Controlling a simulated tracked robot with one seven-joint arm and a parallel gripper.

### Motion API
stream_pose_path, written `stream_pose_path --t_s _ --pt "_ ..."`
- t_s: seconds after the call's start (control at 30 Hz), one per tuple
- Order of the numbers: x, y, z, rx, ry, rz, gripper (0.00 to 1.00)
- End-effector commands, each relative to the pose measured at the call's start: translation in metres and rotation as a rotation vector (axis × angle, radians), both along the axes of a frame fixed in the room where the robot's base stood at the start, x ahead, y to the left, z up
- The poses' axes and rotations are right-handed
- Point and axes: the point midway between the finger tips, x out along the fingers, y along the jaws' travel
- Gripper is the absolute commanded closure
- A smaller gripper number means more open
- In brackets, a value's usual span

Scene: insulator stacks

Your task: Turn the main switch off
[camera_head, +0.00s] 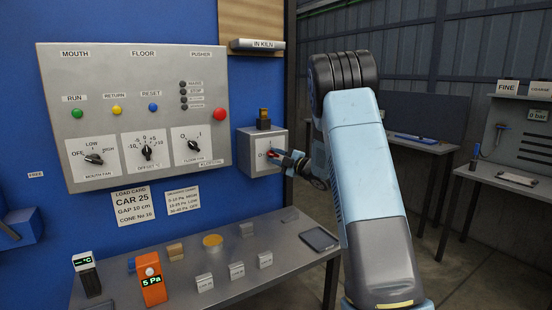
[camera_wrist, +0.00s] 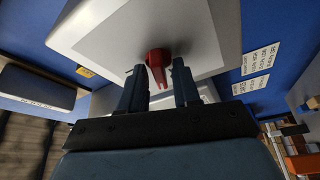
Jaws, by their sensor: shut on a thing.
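The main switch is a grey box (camera_head: 247,158) on the right edge of the blue panel, with a pale front plate and an "O" mark left of its handle. Its red handle (camera_wrist: 157,58) stands out from the plate in the wrist view; in the head view only a bit of red shows beside my gripper (camera_head: 289,161). In the wrist view my gripper (camera_wrist: 158,70) has one dark finger on each side of the handle and is shut on it. My arm hides the right side of the box, and the handle's exact angle is hard to tell.
A control panel (camera_head: 130,75) with dials and a red button (camera_head: 220,114) is left of the switch. A yellow-and-black padlock-like piece (camera_head: 263,120) sits on the box. Below, a grey table (camera_head: 225,290) bears an orange meter (camera_head: 152,285), small blocks and a phone (camera_head: 319,239).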

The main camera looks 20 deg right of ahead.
Motion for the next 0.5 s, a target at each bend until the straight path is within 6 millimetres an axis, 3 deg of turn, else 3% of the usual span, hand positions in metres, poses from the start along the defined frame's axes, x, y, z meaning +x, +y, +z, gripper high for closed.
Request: stream_pose_path --t_s 0.5 --pt "-0.0012 0.0026 -0.0040 -0.316 -0.076 0.006 0.99"
